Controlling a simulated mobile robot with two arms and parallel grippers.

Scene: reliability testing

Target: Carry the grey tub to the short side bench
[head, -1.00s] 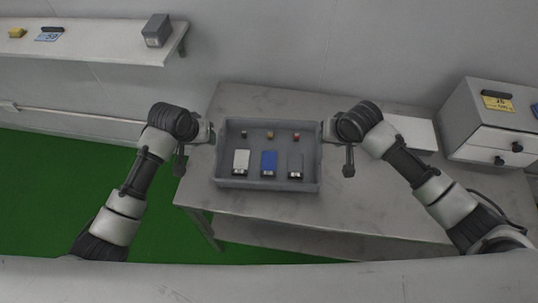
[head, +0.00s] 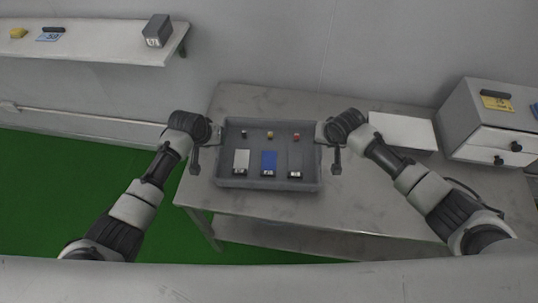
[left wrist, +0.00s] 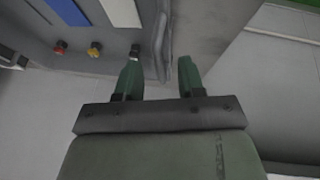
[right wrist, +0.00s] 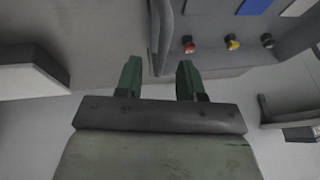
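The grey tub (head: 268,184) sits level on the grey table, with several small parts and flat blocks inside. My left gripper (head: 214,132) is at the tub's left wall. In the left wrist view its fingers (left wrist: 160,78) are apart, with the tub wall (left wrist: 157,45) reaching between their tips. My right gripper (head: 323,132) is at the right wall. In the right wrist view its fingers (right wrist: 158,78) are apart too, with the wall (right wrist: 161,38) reaching between the tips. I cannot tell which surface is the short side bench.
The table (head: 375,205) has bare room to the right of the tub. A white box (head: 403,131) and a grey drawer unit (head: 492,120) stand at its right. A wall shelf (head: 95,46) at upper left holds a grey box (head: 157,31). Green floor (head: 60,190) lies at left.

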